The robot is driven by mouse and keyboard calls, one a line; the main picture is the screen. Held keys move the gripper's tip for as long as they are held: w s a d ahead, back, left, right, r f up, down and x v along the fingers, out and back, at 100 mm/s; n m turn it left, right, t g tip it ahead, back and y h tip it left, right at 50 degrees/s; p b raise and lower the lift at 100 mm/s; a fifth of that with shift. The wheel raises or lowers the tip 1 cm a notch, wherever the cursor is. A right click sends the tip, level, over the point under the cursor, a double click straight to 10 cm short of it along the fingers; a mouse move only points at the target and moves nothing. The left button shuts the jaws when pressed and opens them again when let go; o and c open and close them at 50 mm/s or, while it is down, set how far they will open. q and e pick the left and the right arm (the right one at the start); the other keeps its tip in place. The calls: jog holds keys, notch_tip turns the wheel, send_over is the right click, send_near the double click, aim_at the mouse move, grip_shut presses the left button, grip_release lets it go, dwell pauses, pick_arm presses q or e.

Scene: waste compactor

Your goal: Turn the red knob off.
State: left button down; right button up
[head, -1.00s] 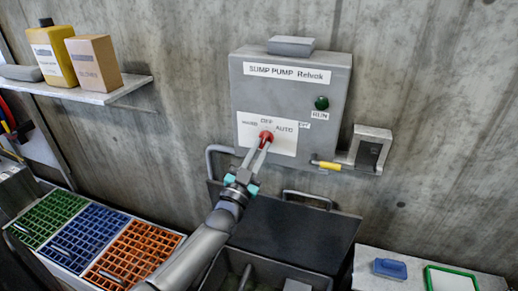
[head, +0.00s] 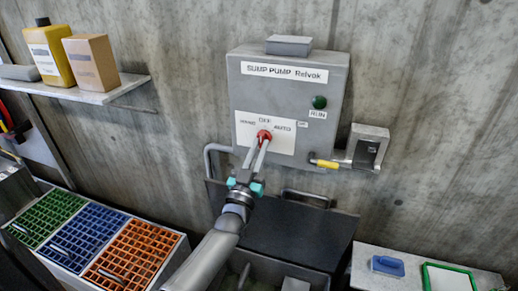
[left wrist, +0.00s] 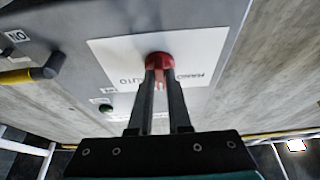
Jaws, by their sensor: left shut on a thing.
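The red knob (head: 264,136) sits on the white label plate (head: 245,122) of the grey sump pump box (head: 240,88). The plate reads HAND, OFF and AUTO around the knob. My left gripper (head: 263,143) reaches up from below with its two fingers shut on the knob. In the left wrist view the knob (left wrist: 159,61) shows between the fingertips (left wrist: 161,72). The fingers hide part of the knob, and I cannot tell for sure which label its pointer faces. My right gripper is not in view.
A green RUN lamp (head: 320,102) is on the box, and a yellow-handled lever (head: 327,164) is at its lower right. Green, blue and orange grid trays (head: 133,254) are at lower left. A shelf (head: 110,92) holds containers.

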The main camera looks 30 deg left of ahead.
pick_arm(q)
jog(key=c, duration=0.9)
grip_release()
jog(key=shift+o, duration=0.2)
jog(key=b+v, duration=0.1)
jog(key=v, duration=1.4)
jog(key=shift+s+b, duration=0.15)
jog(key=shift+b, duration=0.2)
jog(key=s+d+f+m+g+h+b, duration=0.1)
jog(key=s+d+f+g+h+b, duration=0.15)
jog(key=f, duration=0.95)
jog(key=s+d+f+m+g+h+b, duration=0.1)
jog(key=s+d+f+g, duration=0.2)
jog(key=f, duration=0.9)
jog(key=s+d+f+m+g+h+b, duration=0.15)
jog(key=f+g, duration=0.25)
jog(key=f, duration=0.8)
jog(key=s+d+f+m+g+b, duration=0.1)
jog(key=s+f+g+b, duration=0.2)
jog(key=s+f, duration=0.8)
jog(key=s+d+f+g+b, duration=0.1)
jog(key=s+f+g+b, duration=0.2)
jog(key=s+f+g, duration=0.5)
jog(key=s+f, duration=0.3)
jog(key=s, duration=0.5)
jog(key=shift+s+d+m, duration=0.2)
jog(key=shift+d+m, duration=0.15)
jog(key=shift+d, duration=0.05)
